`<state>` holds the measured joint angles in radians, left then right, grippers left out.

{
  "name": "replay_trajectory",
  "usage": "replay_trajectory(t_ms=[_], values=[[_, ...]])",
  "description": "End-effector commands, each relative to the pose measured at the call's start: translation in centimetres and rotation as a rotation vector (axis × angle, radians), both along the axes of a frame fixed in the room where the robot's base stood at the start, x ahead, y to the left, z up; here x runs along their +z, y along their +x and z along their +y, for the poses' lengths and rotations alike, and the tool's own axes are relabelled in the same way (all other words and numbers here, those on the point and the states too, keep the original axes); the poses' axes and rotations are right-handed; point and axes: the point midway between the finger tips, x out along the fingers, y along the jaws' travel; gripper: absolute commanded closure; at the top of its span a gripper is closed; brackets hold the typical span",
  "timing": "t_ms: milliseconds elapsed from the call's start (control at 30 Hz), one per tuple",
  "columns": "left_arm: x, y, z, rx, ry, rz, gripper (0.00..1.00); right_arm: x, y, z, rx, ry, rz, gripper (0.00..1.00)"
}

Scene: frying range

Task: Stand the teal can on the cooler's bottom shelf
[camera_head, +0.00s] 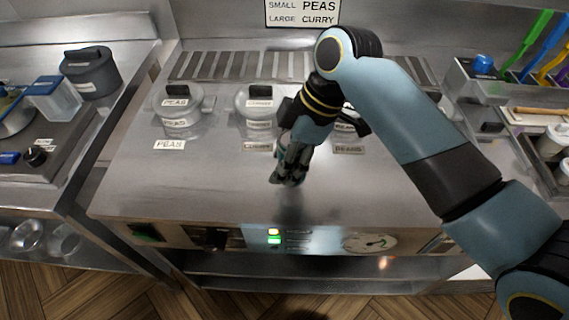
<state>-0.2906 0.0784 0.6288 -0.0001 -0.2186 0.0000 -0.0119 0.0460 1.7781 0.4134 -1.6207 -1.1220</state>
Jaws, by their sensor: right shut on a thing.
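My right gripper (287,174) hangs down over the middle of the steel counter, in front of the lidded pots. I cannot tell whether the held thing touches the counter. My left gripper is not in view. No cooler or cooler shelf can be made out in this view.
Clear-lidded pots labelled PEAS (178,108) and CURRY (258,112) are sunk in the steel counter (200,190); a BEANS label (348,149) lies to their right. A dark pot (90,72) and clear box (54,98) stand left. The counter's front is clear.

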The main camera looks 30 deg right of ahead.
Motion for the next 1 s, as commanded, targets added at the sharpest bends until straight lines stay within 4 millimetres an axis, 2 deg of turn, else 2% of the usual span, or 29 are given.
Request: replay_trajectory(t_ms=[100, 200, 533, 567, 600, 733, 1000], values=[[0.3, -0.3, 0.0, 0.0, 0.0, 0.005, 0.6, -1.7, -0.1, 0.0, 0.0, 0.0, 0.002, 0.97], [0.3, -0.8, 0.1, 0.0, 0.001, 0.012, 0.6, -2.3, 0.0, 0.0, -0.001, 0.0, 0.0, 0.97], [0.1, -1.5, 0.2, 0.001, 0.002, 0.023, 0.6, -2.6, 0.0, 0.0, 0.0, 0.001, -0.001, 0.97], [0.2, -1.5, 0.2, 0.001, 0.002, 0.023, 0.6, -2.6, 0.0, -0.1, 0.0, 0.0, -0.001, 0.5], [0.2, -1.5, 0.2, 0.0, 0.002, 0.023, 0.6, -2.6, 0.0, -0.1, 0.0, 0.0, -0.001, 0.45], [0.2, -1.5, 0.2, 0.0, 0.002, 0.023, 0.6, -2.6, -0.1, -0.1, -0.001, 0.0, 0.0, 0.29], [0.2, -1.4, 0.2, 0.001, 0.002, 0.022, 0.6, -2.4, 0.0, -0.1, 0.0, 0.0, -0.001, 0.29]])
